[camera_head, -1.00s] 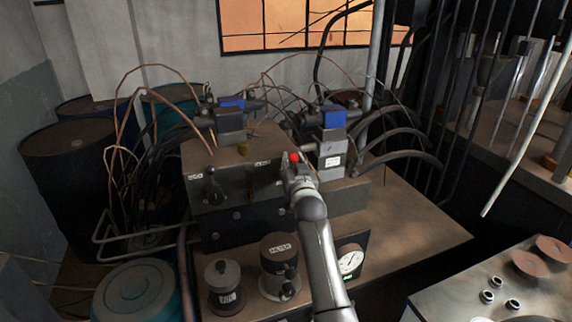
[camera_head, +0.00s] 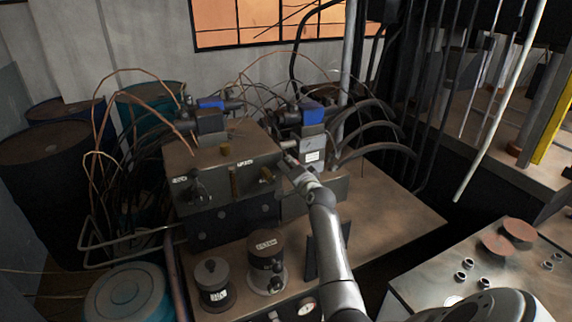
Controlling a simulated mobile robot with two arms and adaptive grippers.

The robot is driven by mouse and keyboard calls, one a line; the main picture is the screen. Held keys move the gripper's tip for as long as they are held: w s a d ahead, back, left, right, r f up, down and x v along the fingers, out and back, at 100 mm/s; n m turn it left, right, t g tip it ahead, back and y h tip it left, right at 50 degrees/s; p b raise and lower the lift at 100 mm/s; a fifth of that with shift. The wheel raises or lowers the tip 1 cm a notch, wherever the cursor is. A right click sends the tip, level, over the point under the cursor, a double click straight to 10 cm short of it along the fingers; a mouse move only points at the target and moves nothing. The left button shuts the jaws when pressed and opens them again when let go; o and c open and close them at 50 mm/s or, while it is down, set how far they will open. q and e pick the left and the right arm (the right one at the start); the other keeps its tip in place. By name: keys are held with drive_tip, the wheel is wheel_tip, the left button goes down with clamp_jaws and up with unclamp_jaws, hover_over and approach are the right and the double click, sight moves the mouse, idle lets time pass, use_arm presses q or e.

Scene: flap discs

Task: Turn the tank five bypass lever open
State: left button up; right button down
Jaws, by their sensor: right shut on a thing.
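My right gripper (camera_head: 284,163) is at the right end of the grey valve box (camera_head: 222,163), below the blue-topped unit. It is shut on what seems to be a lever handle, mostly hidden by the fingers. A dark lever-like fitting (camera_head: 267,175) shows on the box's front face just left of the fingertips. Another dark lever (camera_head: 199,190) is at the left of the same face. Small white labels mark the box, but I cannot read which one is tank five. My left gripper is not in view.
A blue-topped unit (camera_head: 312,118) with black hoses stands behind my right gripper. Two round canisters (camera_head: 266,262) (camera_head: 212,283) stand in front of the box. Thin copper pipes (camera_head: 100,150) arch at the left. The bench top (camera_head: 400,215) is clear on the right.

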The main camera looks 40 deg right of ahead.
drive_tip(key=shift+s+d+f+m+y+b, duration=0.15)
drive_tip(key=shift+f+m+y, duration=0.1)
drive_tip(key=shift+f+m, duration=0.5)
drive_tip(key=shift+w+d+f+m+y+b, duration=0.15)
drive_tip(key=shift+f+m+y, duration=0.15)
drive_tip(key=shift+f+m, duration=0.45)
drive_tip(key=shift+s+d+f+m+y+b, duration=0.2)
drive_tip(key=shift+f+m, duration=0.3)
drive_tip(key=shift+m, duration=0.5)
drive_tip(key=shift+a, duration=0.1)
drive_tip(key=c, duration=1.2)
unclamp_jaws()
drive_tip(key=shift+o, duration=0.2)
drive_tip(key=shift+r, duration=0.1)
drive_tip(key=v, duration=1.2)
